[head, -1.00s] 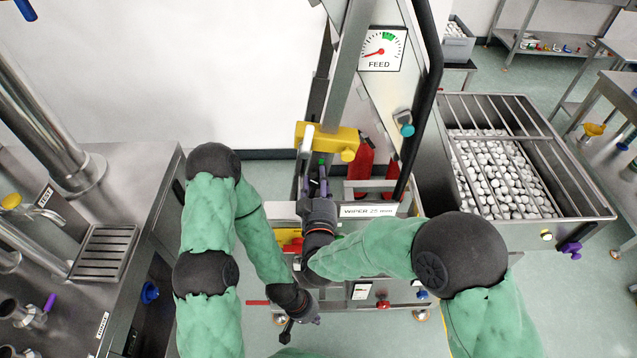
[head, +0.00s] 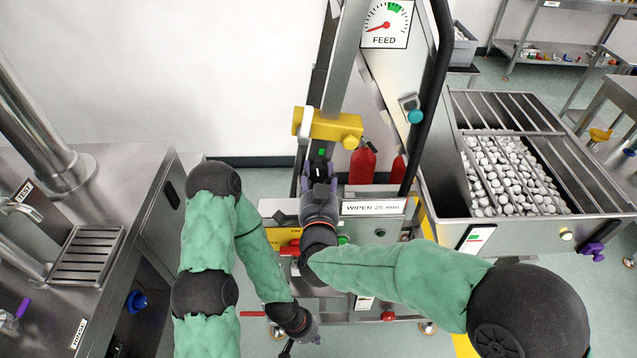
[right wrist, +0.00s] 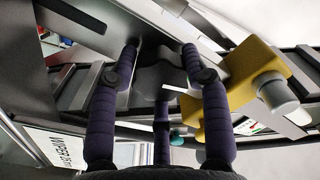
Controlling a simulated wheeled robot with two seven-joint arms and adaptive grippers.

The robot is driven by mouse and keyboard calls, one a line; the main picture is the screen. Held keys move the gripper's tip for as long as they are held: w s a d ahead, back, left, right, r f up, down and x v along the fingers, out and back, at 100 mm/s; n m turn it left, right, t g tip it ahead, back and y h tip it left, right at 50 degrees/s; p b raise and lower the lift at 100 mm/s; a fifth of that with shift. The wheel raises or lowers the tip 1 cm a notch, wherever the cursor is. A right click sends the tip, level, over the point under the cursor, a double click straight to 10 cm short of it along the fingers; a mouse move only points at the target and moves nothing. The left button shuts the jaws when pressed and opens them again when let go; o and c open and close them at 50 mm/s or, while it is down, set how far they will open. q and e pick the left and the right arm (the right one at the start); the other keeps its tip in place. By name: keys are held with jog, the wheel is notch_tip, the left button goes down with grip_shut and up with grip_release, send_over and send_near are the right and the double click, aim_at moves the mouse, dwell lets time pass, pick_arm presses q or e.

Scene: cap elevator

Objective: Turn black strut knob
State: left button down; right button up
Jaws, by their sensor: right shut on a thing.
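The black strut knob (right wrist: 163,72) shows in the right wrist view as a dark lobed shape between the purple padded fingers of my right gripper (right wrist: 160,62). The fingers are closed around its sides. In the head view my right gripper (head: 319,172) is at the steel strut (head: 345,65), just below the yellow block, and hides most of the knob. My left gripper (head: 303,338) hangs low, in front of the machine and away from the knob. Its fingers are too small and dark to read.
The yellow block (head: 328,125) with its knob sits just above my right gripper; it also shows in the right wrist view (right wrist: 240,90). A black handrail (head: 438,95) and a caged bin of caps (head: 515,175) are right. A steel counter (head: 140,185) is left.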

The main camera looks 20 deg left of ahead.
jog(key=shift+s+a+f+m+b, duration=0.1)
jog(key=shift+f+m+b, duration=0.2)
jog(key=shift+m+b, duration=0.35)
jog(key=shift+s+f+m+b, duration=0.1)
jog(key=shift+f+m+b, duration=0.2)
jog(key=shift+m+b, duration=0.3)
jog(key=o, duration=1)
jog(key=shift+o, duration=0.7)
jog(key=shift+w+a+r, duration=0.1)
jog(key=shift+r, duration=0.05)
jog(key=shift+r+m, duration=0.25)
jog(key=v, duration=1.2)
